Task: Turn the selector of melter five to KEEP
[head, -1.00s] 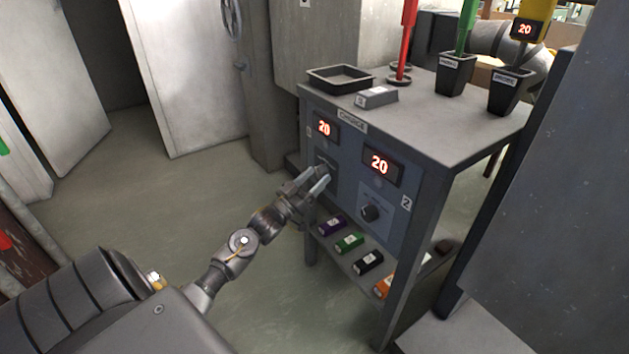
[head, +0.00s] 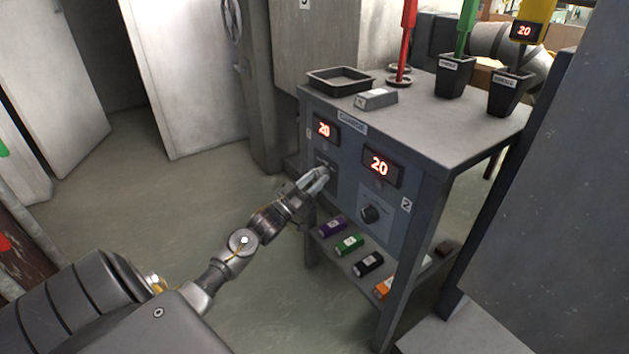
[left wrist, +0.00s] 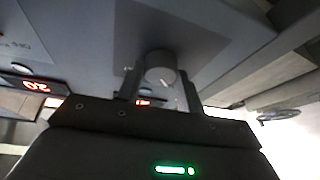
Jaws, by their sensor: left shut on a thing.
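The grey cabinet (head: 345,150) has two control panels on its front, each with a red display reading 20. The left panel's round selector knob (left wrist: 160,64) shows in the left wrist view, between the fingers; in the head view it is mostly hidden behind them. My left gripper (head: 322,178) is shut on this knob, and its fingers also show in the left wrist view (left wrist: 158,92). The right panel, marked 2, has a dark selector knob (head: 370,212), apart from the gripper. The left panel's number and the selector's lettering are too small to read. My right gripper is not in view.
On the cabinet top are a black tray (head: 311,78), a small grey block (head: 376,98) and dark pots (head: 455,76) with coloured rods. Several coloured boxes (head: 349,244) lie on the lower shelf. A large grey panel (head: 560,200) stands close on the right. The floor at left is clear.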

